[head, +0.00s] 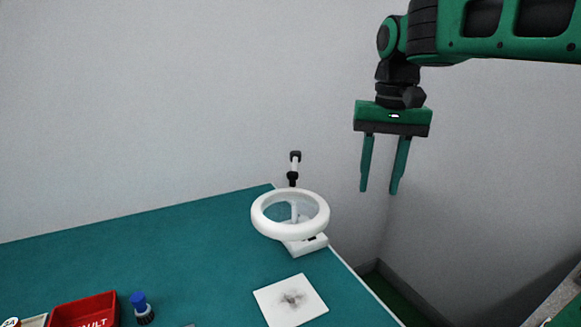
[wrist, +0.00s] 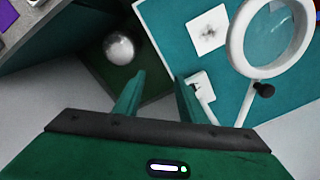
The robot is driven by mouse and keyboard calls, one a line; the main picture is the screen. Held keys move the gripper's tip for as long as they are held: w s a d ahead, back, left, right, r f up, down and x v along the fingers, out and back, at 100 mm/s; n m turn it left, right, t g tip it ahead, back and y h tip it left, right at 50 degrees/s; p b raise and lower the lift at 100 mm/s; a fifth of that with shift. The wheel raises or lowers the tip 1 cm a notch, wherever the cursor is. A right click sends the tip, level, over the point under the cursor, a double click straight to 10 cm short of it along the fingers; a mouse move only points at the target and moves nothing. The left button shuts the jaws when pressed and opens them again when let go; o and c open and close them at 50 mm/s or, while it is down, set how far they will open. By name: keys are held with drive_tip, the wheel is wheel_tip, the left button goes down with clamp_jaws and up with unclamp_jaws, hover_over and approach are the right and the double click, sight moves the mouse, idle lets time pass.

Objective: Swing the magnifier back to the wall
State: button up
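The magnifier (head: 258,219) has a white ring head, a clear lens and a white base (head: 308,246). It stands near the right edge of the teal table, its ring over the tabletop. My gripper (head: 378,190) hangs in the air, right of and above the magnifier, fingers pointing down, apart and empty. Its fingers also show in the wrist view (wrist: 158,82).
A white square card with a grey smudge (head: 291,299) lies in front of the magnifier. A red bin (head: 85,308) and a blue-capped bottle (head: 141,307) stand at the front left. The teal table (head: 180,250) is clear in the middle. Grey walls enclose the back and right.

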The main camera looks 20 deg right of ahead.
drive_tip(key=w+a+r, duration=0.5)
drive_tip(key=a+r, duration=0.2)
drive_tip(key=a, duration=0.1)
wheel_tip(320, 180, up, 6)
drive_tip(key=f+n, duration=0.1)
hover_over(292, 172)
drive_tip(key=shift+f, duration=5.05)
drive_tip(key=shift+s, duration=0.1)
clamp_jaws()
